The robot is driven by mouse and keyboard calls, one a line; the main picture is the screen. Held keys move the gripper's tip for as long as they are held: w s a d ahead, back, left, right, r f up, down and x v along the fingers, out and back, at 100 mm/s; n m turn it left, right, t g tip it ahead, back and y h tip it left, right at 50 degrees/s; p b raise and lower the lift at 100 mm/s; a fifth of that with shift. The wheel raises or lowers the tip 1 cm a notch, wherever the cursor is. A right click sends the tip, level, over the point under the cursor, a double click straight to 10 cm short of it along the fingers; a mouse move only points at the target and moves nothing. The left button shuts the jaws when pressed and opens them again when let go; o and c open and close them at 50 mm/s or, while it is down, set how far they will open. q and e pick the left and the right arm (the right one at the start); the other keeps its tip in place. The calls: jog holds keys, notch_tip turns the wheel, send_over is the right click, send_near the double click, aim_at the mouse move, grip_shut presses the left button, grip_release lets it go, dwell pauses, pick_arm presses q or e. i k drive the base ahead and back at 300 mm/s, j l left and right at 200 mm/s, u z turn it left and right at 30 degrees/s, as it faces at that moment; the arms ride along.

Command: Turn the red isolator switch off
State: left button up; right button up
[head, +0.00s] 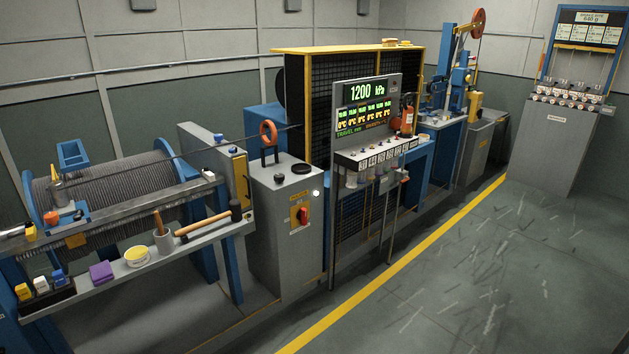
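The red isolator switch (304,215) is a red handle on a yellow plate. It sits on the front face of a grey cabinet (284,240) at the middle of the head view. The handle looks roughly upright, but it is too small to tell its exact position. A small white light (315,193) shows near the cabinet's top right edge. Neither of my grippers is in view.
A cable drum (115,195) and a tool shelf with a mallet (208,220) stand left of the cabinet. Open grey floor (470,270) lies beyond the yellow line (400,260).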

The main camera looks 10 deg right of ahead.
aim_at(301, 214)
jog(key=i+l+z, duration=0.2)
jog(key=i+z, duration=0.45)
jog(key=z, duration=0.3)
jog(key=i+z, duration=0.45)
jog(key=i+u, duration=0.1)
jog(key=i, duration=0.35)
jog(key=i+l+u, duration=0.15)
jog(key=i, duration=0.25)
